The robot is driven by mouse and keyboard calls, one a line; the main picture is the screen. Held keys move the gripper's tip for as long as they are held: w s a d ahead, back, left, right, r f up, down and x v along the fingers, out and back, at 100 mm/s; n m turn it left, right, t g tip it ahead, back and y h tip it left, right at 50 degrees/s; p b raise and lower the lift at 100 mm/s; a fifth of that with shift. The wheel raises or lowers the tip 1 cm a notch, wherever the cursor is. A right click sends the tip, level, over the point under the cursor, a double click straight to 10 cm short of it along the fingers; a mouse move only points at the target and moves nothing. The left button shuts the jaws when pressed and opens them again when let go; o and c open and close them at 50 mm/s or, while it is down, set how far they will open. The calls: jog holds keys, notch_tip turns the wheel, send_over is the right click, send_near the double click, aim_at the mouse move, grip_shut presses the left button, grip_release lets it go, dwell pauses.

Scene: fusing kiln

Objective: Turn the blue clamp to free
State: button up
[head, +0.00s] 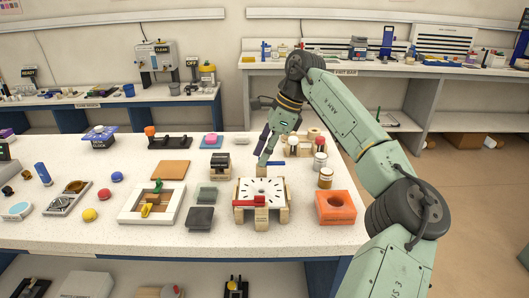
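The blue clamp (276,163) is a small blue bar at the back edge of a white square plate (262,188) with dark marks in a ring. It lies roughly left to right in the picture. A red bar (251,201) sits at the plate's front edge, and wooden blocks stand around the plate. My gripper (264,158) points down just behind and left of the blue clamp. Its tip overlaps the clamp's left end in the picture; I cannot tell whether they touch. The fingers are too small to show whether they are open or shut.
A black block (220,164) and a grey block (200,218) stand left of the plate. A framed wooden tray (151,203) is further left. Bare white tabletop lies in front.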

aim_at(282, 162)
jog(key=shift+r, duration=0.15)
jog(key=v, duration=1.1)
jog(key=shift+d+r, duration=0.25)
jog(key=shift+r, duration=0.1)
